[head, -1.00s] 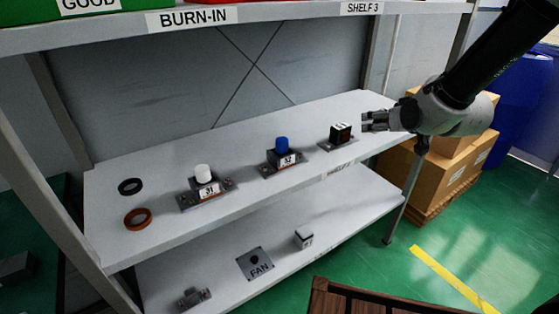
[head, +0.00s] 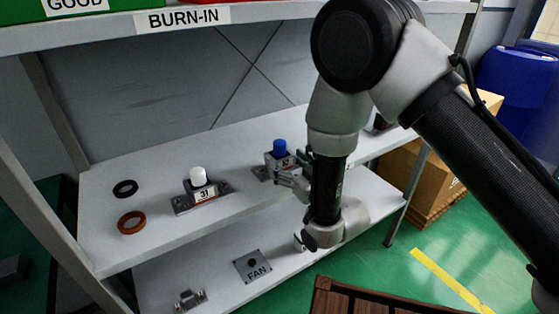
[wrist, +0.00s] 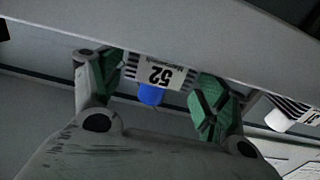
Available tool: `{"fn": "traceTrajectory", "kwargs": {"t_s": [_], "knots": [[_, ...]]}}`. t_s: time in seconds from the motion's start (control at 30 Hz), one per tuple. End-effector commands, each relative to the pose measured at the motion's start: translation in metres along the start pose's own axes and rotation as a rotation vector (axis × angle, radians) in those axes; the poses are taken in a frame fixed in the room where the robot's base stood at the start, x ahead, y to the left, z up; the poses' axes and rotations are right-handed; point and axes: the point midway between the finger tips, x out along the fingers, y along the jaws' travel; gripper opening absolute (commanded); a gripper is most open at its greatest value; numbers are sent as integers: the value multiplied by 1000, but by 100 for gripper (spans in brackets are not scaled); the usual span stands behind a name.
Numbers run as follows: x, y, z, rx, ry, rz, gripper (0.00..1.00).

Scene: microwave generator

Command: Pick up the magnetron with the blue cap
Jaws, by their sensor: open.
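The magnetron with the blue cap (head: 280,148) stands upright on the middle shelf, partly behind my gripper in the head view. In the wrist view, which is upside down, its white label (wrist: 158,76) reads 52 and its blue cap (wrist: 150,95) points down. My gripper (head: 294,169) is open beside its front right side. In the wrist view, the green-padded fingers (wrist: 155,82) appear either side of the label. I cannot tell whether either finger touches it.
A white-capped magnetron (head: 201,190) stands to the left on the shelf (head: 120,240). A black ring (head: 125,188) and an orange ring (head: 131,222) lie farther left. A dark object (head: 379,123) on the right is mostly hidden by my arm. A FAN plate (head: 252,266) lies below.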

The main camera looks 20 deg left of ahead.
Motion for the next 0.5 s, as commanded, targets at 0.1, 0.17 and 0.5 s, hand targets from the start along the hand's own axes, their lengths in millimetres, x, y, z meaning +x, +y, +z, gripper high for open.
{"fn": "traceTrajectory", "kwargs": {"t_s": [0.1,0.17,0.5], "knots": [[19,0,-1,0,3,1,75],[25,0,0,0,0,1,75],[30,0,0,-1,0,0,64]]}}
